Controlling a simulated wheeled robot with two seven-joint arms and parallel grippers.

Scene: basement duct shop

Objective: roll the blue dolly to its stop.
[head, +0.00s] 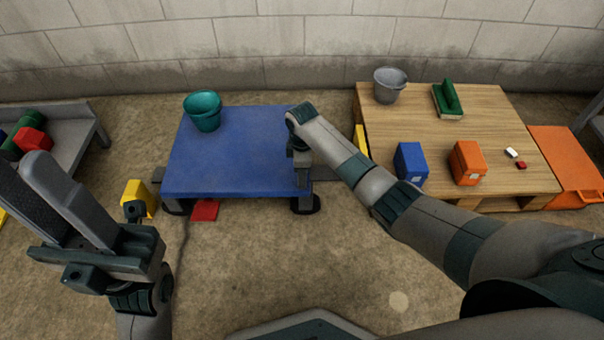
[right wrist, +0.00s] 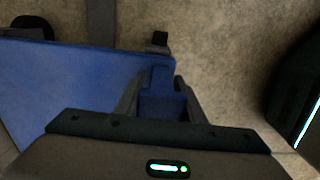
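The blue dolly (head: 240,155) is a low flat cart on dark wheels, left of the wooden table, with a teal bucket (head: 203,112) on its back left part. My right gripper (head: 303,178) is at its right front corner. In the right wrist view, a blue upright part of the dolly (right wrist: 161,104) sits between the fingers (right wrist: 160,80), which appear to press on both sides. My left gripper (head: 42,165) is open and empty at the left, apart from the dolly. No part is clearly marked as the stop; a yellow block (head: 361,138) stands at the table's left side.
The wooden table (head: 430,130) holds a grey bucket (head: 389,86), a green object and blue and orange boxes. A red piece (head: 205,210) lies by the dolly's front edge. Another yellow block (head: 137,193) stands left of the dolly. A grey bench (head: 75,150) is at the far left. The front floor is mostly clear.

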